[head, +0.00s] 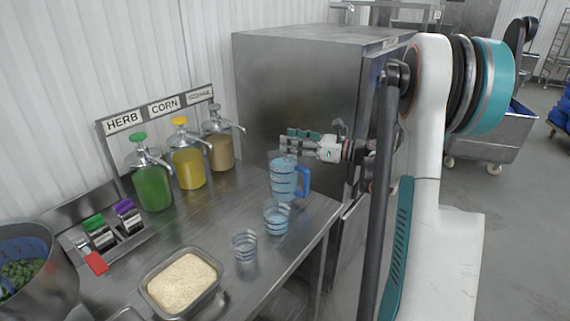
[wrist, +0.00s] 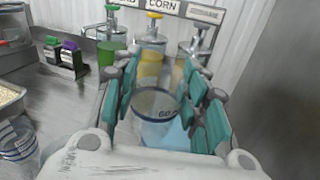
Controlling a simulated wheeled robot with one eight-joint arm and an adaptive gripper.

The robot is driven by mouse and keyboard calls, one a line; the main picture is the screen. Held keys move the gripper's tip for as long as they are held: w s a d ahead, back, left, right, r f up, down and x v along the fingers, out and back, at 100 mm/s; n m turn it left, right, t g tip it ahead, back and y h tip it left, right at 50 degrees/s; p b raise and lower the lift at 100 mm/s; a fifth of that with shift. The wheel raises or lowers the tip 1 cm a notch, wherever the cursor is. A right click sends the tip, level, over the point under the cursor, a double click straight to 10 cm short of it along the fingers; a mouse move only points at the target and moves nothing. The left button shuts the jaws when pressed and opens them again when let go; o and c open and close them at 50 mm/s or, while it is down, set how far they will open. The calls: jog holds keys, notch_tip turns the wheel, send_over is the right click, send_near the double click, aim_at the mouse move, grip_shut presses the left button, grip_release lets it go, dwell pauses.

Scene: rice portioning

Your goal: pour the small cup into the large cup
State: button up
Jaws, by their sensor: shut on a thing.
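My gripper (head: 291,144) is shut on a clear cup with a dark rim and a 60 marking (wrist: 157,106), which I take to be the small cup. The cup sits upright between the teal finger pads in the wrist view. In the head view the fingers mostly hide it, just above the top of a blue jug (head: 284,181) with a handle. A cup with blue bands and a bluish content (head: 277,222) stands in front of the jug. Another clear banded cup (head: 244,247) stands left of it. Which of these is the large cup I cannot tell for certain.
A metal tray of rice (head: 148,296) lies at the table's front. Green, yellow and tan pump dispensers (head: 190,169) line the back. Small jars (head: 129,217) and a bowl of greens (head: 57,280) are at the left. A tall steel cabinet (head: 290,85) stands behind my gripper.

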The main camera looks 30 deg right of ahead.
jog(key=s+a+r, duration=0.1)
jog(key=s+a, duration=0.1)
jog(key=s, duration=0.3)
jog(key=s+a+r+p, duration=0.1)
jog(key=s+a+r, duration=0.1)
jog(key=s, duration=0.4)
jog(key=shift+a, duration=0.3)
dwell(0.6)
jog(key=w+a+f+m+t+h, duration=0.1)
jog(key=w+a+f+m+h, duration=0.1)
jog(key=w+a, duration=0.4)
jog(key=w+a+f+m+t+h, duration=0.1)
jog(key=w+a+h, duration=0.25)
jog(key=w, duration=0.55)
jog(key=w+a+f+m+h, duration=0.2)
jog(key=a, duration=0.4)
jog(key=w+a+f+m+t+h, duration=0.1)
jog(key=w+a+f+m+h, duration=0.1)
jog(key=a, duration=0.5)
jog(key=shift+w+h, duration=0.45)
